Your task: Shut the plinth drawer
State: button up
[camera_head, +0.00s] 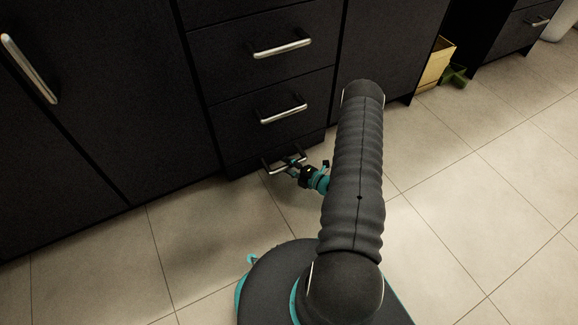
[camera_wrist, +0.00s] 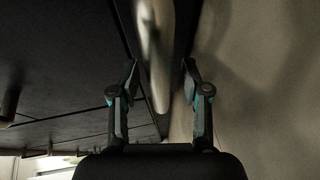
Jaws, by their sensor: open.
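The plinth drawer (camera_head: 240,169) is the low black front at the floor, under a stack of black drawers. I cannot tell how far it stands out. Its silver bar handle (camera_head: 270,169) shows just above the tiles. My gripper (camera_head: 294,166) is at this handle, low over the floor. In the wrist view the handle (camera_wrist: 155,50) runs between the two open fingers of my gripper (camera_wrist: 159,68). The fingers stand apart on either side of it, and I cannot tell whether either one touches it. Part of the handle is hidden by my gripper in the head view.
Two drawers with silver handles (camera_head: 282,48) (camera_head: 284,114) are above, both looking closed. A tall cabinet door with a handle (camera_head: 30,69) is at the left. A yellow box (camera_head: 436,63) and a small green object (camera_head: 454,76) lie at the right. Tiled floor (camera_head: 470,170) is clear.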

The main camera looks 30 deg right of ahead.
jog(key=shift+s, duration=0.1)
jog(key=v, duration=1.1)
jog(key=shift+s+d+r, duration=0.2)
jog(key=shift+s, duration=0.15)
